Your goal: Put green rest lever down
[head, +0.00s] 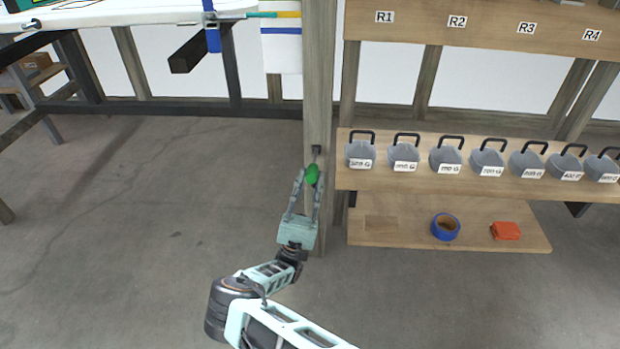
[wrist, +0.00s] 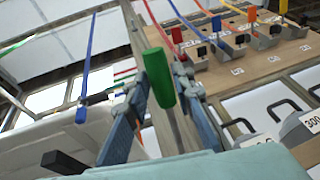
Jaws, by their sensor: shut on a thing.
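The green lever handle (head: 312,174) is on the wooden post (head: 319,80), left of the weight shelf in the head view. A grey metal rod (head: 316,152) shows just above it. My gripper (head: 310,180) reaches up from below and is shut on the green handle. In the wrist view the green handle (wrist: 160,78) stands tilted between the two fingers (wrist: 160,95) of my gripper, with a grey shaft running down from it. Whether the lever is at an end of its travel cannot be told.
Several grey weights (head: 405,155) with black handles stand on a shelf (head: 450,185) at right. A lower shelf (head: 375,238) holds blue tape (head: 445,227) and an orange block (head: 505,231). A white panel (head: 120,12) is at upper left. The floor at left is clear.

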